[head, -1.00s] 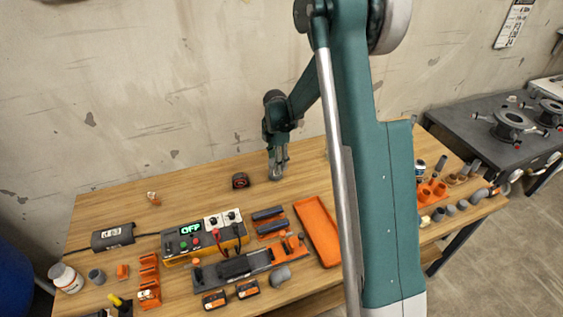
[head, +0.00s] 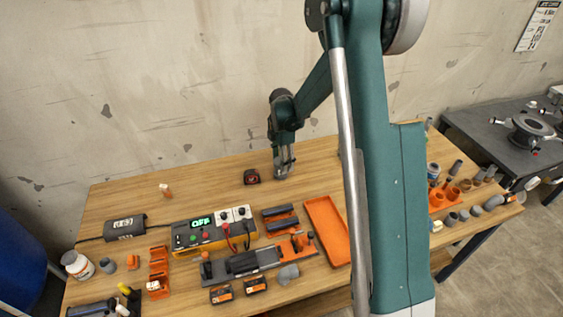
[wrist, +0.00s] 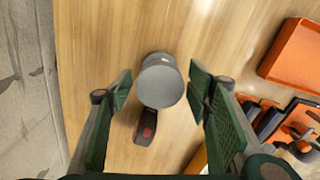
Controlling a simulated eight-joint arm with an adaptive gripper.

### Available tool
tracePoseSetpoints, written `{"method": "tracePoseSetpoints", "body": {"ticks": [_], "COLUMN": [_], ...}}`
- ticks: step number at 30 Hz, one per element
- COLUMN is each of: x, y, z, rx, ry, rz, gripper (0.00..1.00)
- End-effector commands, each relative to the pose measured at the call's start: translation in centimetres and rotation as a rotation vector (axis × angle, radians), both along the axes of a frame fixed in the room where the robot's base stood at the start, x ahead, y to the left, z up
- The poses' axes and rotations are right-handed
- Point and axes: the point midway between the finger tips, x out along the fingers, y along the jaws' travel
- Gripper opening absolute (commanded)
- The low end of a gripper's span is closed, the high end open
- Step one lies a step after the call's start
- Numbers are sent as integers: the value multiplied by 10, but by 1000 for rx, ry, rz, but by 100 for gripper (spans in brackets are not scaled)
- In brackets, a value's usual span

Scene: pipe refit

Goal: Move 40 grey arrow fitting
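A grey cylindrical fitting (wrist: 160,84) stands on the wooden table between my gripper's fingers in the wrist view. I see its round pale end; any arrow or size mark is not readable. My gripper (wrist: 158,88) is open, with one green-padded finger on each side of the fitting. A gap shows on the left and a narrower one on the right. In the head view my gripper (head: 284,170) is low over the back of the table and largely hides the fitting.
A dark tape measure (head: 251,176) lies left of my gripper. An orange tray (head: 325,230), a power unit (head: 213,233) and orange holders stand nearer the front. Grey fittings (head: 452,220) stand at the right. The table's back middle is mostly clear.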

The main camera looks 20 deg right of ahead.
Motion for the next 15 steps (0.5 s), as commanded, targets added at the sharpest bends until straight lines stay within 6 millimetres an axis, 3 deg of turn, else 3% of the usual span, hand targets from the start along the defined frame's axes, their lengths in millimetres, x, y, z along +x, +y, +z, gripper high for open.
{"method": "tracePoseSetpoints", "body": {"ticks": [15], "x": [0], "y": [0], "z": [4], "rx": [0], "ry": [0], "rz": [0], "gripper": [55]}}
